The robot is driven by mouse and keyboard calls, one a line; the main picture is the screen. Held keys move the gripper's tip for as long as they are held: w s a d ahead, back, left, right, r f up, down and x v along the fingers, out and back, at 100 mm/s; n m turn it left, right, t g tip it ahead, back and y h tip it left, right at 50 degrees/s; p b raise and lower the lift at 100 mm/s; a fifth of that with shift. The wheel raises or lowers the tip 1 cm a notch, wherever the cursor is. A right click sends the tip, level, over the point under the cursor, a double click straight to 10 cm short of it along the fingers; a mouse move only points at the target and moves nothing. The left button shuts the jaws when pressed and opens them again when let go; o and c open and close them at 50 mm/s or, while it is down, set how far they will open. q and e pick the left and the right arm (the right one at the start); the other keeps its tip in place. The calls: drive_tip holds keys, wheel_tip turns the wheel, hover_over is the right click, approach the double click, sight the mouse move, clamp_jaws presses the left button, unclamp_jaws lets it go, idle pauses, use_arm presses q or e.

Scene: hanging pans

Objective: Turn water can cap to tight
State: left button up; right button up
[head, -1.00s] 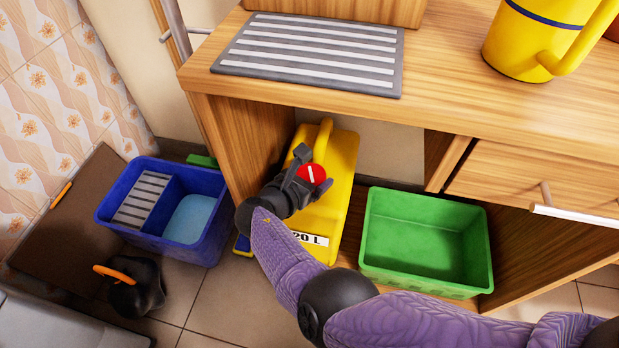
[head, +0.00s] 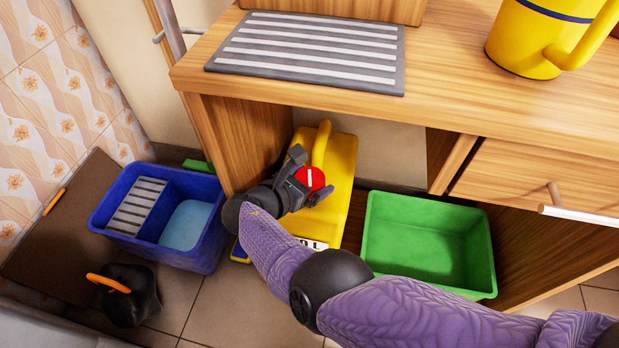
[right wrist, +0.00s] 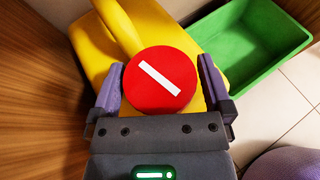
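The yellow water can (head: 344,158) stands in the open space under the wooden counter. Its red round cap (head: 312,177) bears a white bar. In the right wrist view, the cap (right wrist: 160,82) lies between my right gripper's fingers, and its bar slants from upper left to lower right. My right gripper (head: 311,174) is open around the cap, with a narrow gap on each side in the wrist view. The can's lower part is partly hidden by my right arm. My left gripper is not in view.
A green bin (head: 428,240) stands just right of the can. A blue divided bucket (head: 205,252) and a black object with an orange handle (head: 128,300) are on the floor at left. The counter (head: 440,90) overhangs the can, with a drawer (head: 545,175) at right.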

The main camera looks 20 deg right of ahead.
sight(306, 180)
drive_tip(key=shift+a+r, duration=0.15)
drive_tip(key=p+v, duration=0.1)
drive_tip(key=v, duration=0.3)
drive_tip(key=shift+s+a+r+p, duration=0.1)
drive_tip(key=shift+a+r+p, duration=0.15)
drive_tip(key=shift+p, duration=0.15)
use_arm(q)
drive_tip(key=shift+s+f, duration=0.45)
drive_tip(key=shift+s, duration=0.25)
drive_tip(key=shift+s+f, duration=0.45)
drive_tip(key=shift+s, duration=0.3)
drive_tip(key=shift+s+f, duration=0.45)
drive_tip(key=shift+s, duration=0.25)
use_arm(e)
drive_tip(key=shift+v, duration=2.45)
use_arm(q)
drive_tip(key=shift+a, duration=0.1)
use_arm(e)
drive_tip(key=shift+s+f, duration=0.1)
drive_tip(key=shift+f, duration=0.1)
